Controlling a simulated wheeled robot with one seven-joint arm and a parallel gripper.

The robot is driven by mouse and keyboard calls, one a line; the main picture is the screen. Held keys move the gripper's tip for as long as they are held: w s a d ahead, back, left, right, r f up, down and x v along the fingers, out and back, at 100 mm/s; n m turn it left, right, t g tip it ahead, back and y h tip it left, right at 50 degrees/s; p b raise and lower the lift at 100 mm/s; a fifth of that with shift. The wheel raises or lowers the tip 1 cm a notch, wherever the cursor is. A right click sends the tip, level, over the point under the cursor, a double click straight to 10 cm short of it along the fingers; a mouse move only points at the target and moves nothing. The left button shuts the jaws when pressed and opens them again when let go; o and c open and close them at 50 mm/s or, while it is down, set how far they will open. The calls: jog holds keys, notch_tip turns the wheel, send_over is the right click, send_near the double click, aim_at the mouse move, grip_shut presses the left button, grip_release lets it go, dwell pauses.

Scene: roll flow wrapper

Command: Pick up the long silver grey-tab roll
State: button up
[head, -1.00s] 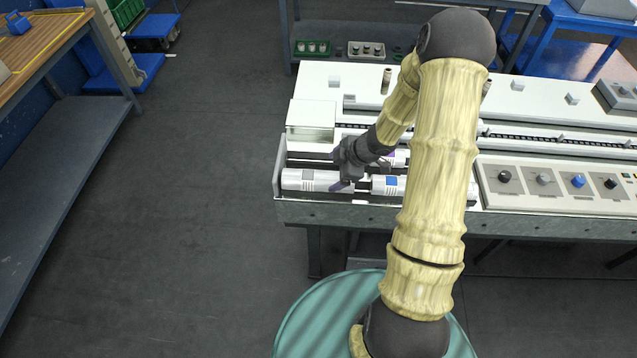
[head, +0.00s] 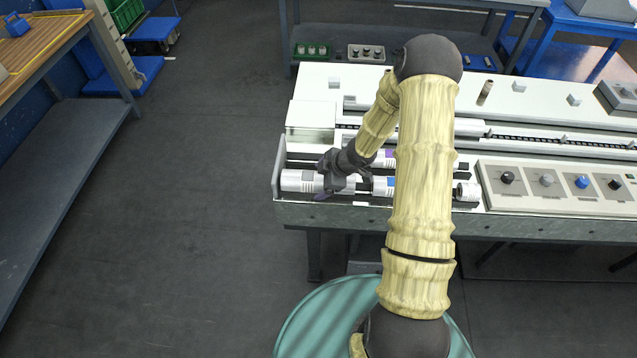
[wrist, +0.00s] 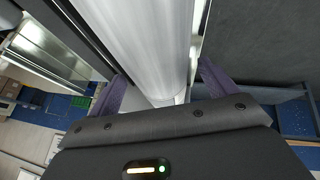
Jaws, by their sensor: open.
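The long silver roll with the grey tab (head: 290,182) lies at the left end of the front row on the machine's near edge. My gripper (head: 324,176) is over its right part and hides some of it. In the wrist view, a long silver roll (wrist: 145,40) runs between my two purple fingers (wrist: 160,82), one on each side. The fingers are apart, with a visible gap between the roll and the right one. The grey tab does not show in the wrist view.
A roll with a blue tab (head: 391,183) lies to the right in the same row, partly behind my arm. A purple-tab roll (head: 388,155) lies behind it. A control panel with knobs (head: 545,185) is further right. The floor at left is clear.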

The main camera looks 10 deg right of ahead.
aim_at(320, 176)
jog(key=shift+a+f, duration=0.1)
jog(key=shift+c, duration=0.4)
jog(key=c, duration=1.6)
notch_tip(320, 176, up, 10)
jog(key=p, duration=0.4)
jog(key=shift+p, duration=0.35)
jog(key=shift+w, duration=0.15)
